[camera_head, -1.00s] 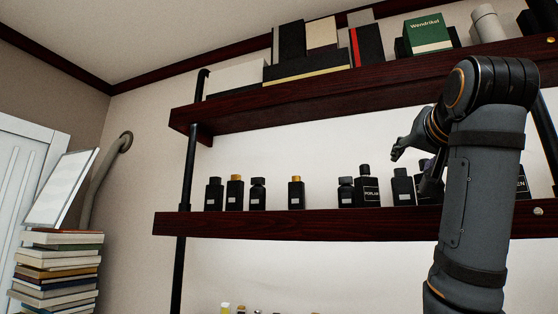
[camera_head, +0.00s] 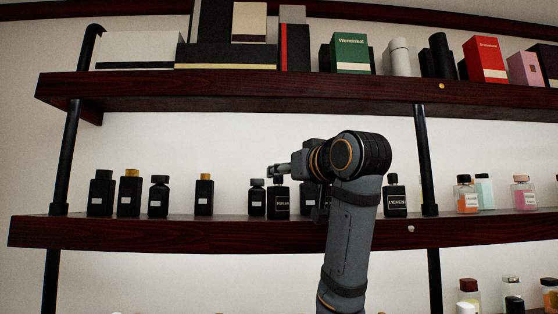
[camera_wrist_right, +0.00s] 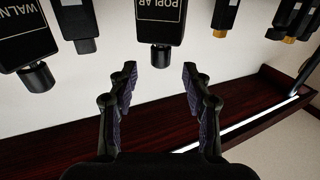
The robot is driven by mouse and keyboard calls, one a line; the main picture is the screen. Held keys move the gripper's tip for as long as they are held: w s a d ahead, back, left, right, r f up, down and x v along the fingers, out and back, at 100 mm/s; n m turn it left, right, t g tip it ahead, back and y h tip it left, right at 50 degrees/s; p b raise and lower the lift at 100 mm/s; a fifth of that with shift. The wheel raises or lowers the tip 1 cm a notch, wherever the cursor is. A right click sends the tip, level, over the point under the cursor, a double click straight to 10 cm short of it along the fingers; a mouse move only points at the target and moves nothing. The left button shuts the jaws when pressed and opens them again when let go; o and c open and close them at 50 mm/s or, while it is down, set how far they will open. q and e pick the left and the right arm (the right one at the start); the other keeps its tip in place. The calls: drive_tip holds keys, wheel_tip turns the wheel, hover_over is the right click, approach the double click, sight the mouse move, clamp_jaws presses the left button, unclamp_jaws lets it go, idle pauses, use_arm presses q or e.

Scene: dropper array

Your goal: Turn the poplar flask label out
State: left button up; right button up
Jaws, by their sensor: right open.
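The poplar flask (camera_head: 282,203) is black with a white-framed label and stands upright on the middle shelf. Its label, reading POPLAR, shows to the front in the head view. In the right wrist view the poplar flask (camera_wrist_right: 160,20) appears upside down, with its black cap (camera_wrist_right: 160,57) toward my fingers. My right gripper (camera_head: 277,170) is at the height of the cap in the head view. In the wrist view my right gripper (camera_wrist_right: 158,75) is open and empty, with the cap just ahead of the fingertip gap. My left gripper is not in view.
A small black flask (camera_head: 256,202) stands close on the left. The lichen flask (camera_head: 396,200) stands right of my arm, which hides flasks between. The walnut flask (camera_wrist_right: 25,45) shows in the wrist view. The upper shelf (camera_head: 250,92) with boxes is above.

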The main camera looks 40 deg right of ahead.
drive_tip(key=p+x, duration=0.1)
drive_tip(key=x, duration=0.3)
drive_tip(key=shift+w+f, duration=0.1)
drive_tip(key=shift+w, duration=0.2)
drive_tip(key=shift+s, duration=0.1)
clamp_jaws()
